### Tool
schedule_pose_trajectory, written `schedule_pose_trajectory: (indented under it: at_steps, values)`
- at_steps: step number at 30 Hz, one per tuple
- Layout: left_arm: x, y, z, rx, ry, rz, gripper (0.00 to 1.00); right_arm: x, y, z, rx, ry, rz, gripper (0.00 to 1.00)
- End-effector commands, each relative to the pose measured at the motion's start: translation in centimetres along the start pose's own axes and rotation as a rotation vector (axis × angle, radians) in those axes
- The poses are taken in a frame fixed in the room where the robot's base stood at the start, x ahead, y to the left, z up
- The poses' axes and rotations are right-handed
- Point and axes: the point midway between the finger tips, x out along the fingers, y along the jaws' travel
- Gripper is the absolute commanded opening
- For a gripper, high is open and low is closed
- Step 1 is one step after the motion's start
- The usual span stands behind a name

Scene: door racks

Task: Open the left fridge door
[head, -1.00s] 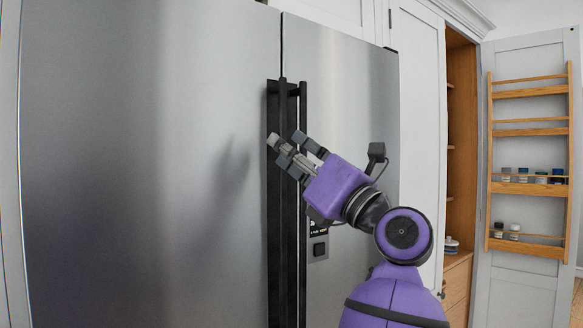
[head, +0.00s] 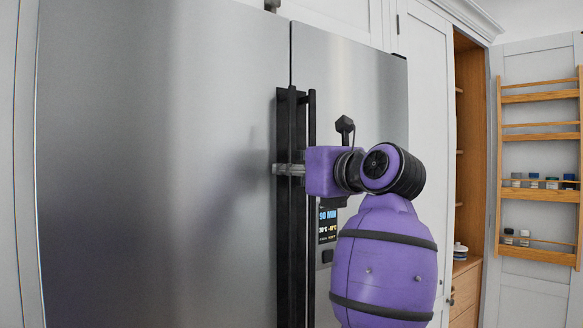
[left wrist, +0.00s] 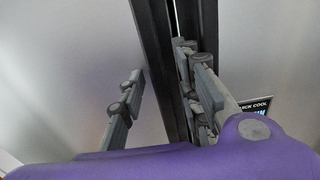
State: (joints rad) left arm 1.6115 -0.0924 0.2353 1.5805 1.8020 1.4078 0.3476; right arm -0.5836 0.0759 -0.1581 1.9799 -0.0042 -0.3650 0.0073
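The left fridge door (head: 150,160) is a broad brushed-steel panel, shut, with its seam beside the right fridge door (head: 345,75). A dark vertical handle (head: 284,225) runs along its right edge, next to the right door's handle. My left gripper (head: 285,169) reaches across the handles from the right at mid-height. In the left wrist view, its fingers (left wrist: 160,88) are spread apart. One finger is left of the left door's dark handle (left wrist: 152,45); the other is to its right, near the second dark bar. Contact cannot be told. My right gripper is not in view.
A lit display (head: 327,222) is on the right fridge door, just behind my arm. At right, an open cupboard (head: 468,150) has its door (head: 510,280) swung out, with wooden racks (head: 540,195) holding small jars.

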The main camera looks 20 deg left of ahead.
Motion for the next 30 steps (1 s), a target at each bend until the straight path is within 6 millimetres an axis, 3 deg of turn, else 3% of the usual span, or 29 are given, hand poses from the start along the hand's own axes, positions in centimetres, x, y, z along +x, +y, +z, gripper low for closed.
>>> schedule_pose_trajectory:
  at_steps: [8,16,30]
  values:
    - [0.3,0.0,-0.1,0.001,0.001,0.000,0.31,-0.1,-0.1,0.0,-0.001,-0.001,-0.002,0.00]
    - [0.2,0.0,-0.1,0.001,0.001,0.000,0.00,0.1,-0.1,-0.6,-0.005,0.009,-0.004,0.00]
    - [0.3,0.2,-0.1,0.001,0.000,0.007,0.00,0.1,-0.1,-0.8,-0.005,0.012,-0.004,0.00]
